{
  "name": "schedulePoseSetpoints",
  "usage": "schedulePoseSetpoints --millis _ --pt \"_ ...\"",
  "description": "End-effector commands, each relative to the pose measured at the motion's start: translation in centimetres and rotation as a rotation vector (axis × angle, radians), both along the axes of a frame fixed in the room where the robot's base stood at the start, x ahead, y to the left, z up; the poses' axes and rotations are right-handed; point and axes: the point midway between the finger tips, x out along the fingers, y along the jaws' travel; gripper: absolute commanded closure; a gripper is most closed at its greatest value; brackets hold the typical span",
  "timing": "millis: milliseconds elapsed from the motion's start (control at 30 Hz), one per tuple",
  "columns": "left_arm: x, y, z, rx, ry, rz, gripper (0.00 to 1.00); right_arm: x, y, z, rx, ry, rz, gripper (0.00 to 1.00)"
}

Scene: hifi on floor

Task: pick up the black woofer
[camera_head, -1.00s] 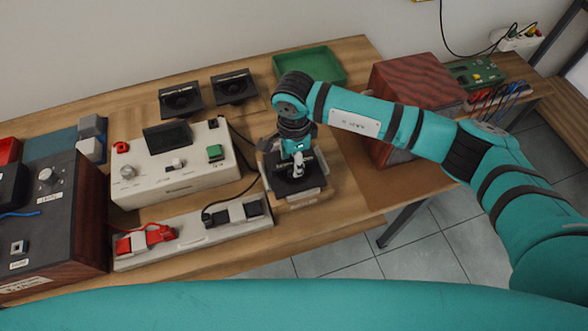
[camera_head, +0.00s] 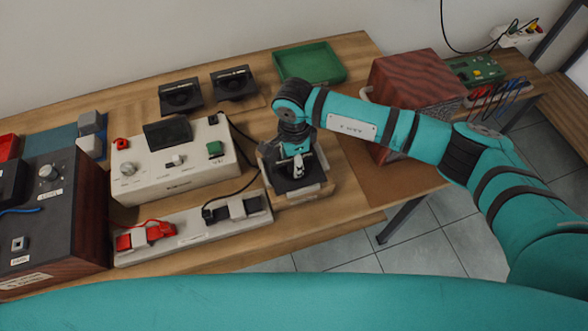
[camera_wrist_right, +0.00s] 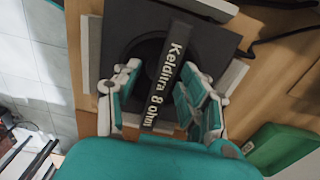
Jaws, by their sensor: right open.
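The black woofer (camera_head: 312,184) lies in a light-coloured holder near the front edge of the table, below my right gripper (camera_head: 298,168). In the right wrist view the woofer (camera_wrist_right: 121,35) is a dark square plate with a round cone and a raised bar lettered "Kelditra 8 ohm". My right gripper (camera_wrist_right: 160,82) is open, with its fingers on either side of this bar. A gap shows between fingers and bar; contact below is hard to judge. My left gripper is not in view.
A beige instrument (camera_head: 180,182) and a grey strip with clips (camera_head: 190,233) stand just left of the gripper. Two black speakers (camera_head: 181,96) and a green tray (camera_head: 309,62) lie behind. A wooden box (camera_head: 418,75) stands to the right, partly behind my arm.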

Motion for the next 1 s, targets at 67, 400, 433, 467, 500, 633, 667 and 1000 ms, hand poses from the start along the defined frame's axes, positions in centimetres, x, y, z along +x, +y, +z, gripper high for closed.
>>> schedulePoseSetpoints --millis 67,400,433,467,500,633,667,1000 --pt "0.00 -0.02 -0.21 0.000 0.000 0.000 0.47 0.02 -0.02 -0.13 0.000 0.000 0.000 0.58" --pt "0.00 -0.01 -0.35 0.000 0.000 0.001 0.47 0.00 -0.02 -0.18 0.000 0.000 0.000 0.79" --pt "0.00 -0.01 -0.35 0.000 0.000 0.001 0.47 0.00 -0.02 -0.18 0.000 0.000 0.000 0.83" --pt "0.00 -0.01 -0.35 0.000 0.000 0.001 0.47 0.00 -0.02 -0.18 0.000 0.000 0.000 0.86" --pt "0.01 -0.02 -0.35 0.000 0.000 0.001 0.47 -0.01 -0.03 -0.19 0.000 0.000 0.000 0.92" --pt "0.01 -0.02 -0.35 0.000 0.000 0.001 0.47 -0.01 -0.03 -0.19 0.000 0.000 0.000 1.00" --pt "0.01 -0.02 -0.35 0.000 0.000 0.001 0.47 -0.01 -0.03 -0.20 0.000 0.001 0.000 1.00" --pt "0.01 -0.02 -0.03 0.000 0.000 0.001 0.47 0.05 0.06 0.15 0.002 -0.002 0.000 1.00"
